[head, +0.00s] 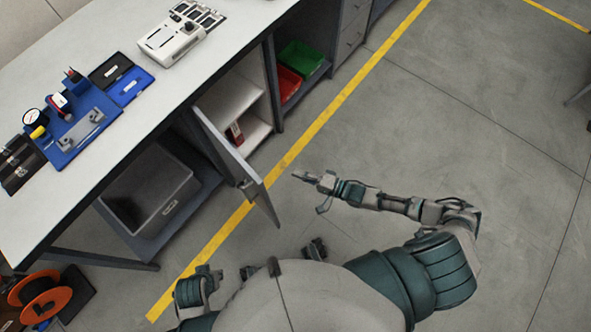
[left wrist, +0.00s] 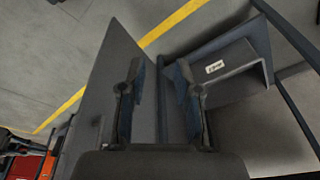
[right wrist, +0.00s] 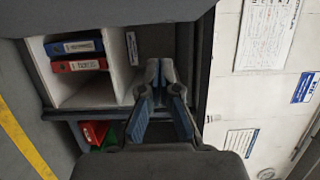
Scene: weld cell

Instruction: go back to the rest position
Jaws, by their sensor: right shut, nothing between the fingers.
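My right gripper (head: 308,178) is shut and empty in the head view, held out over the floor to the right of the open cabinet door (head: 235,165). In the right wrist view its fingertips (right wrist: 160,72) meet, with the open cabinet beyond them. My left gripper is low at the bottom left of the head view, partly hidden by my body, so its fingers are unclear there. In the left wrist view its two fingers (left wrist: 158,75) stand apart with nothing between them. A labelled grey bin (left wrist: 235,72) is beyond its right finger.
The workbench (head: 185,75) holds a blue tool mat and a white device (head: 172,40). Below are a grey bin (head: 150,195), and red and green bins (head: 300,58). Blue (right wrist: 75,47) and red (right wrist: 78,65) binders lie in the cabinet. The floor at right is clear.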

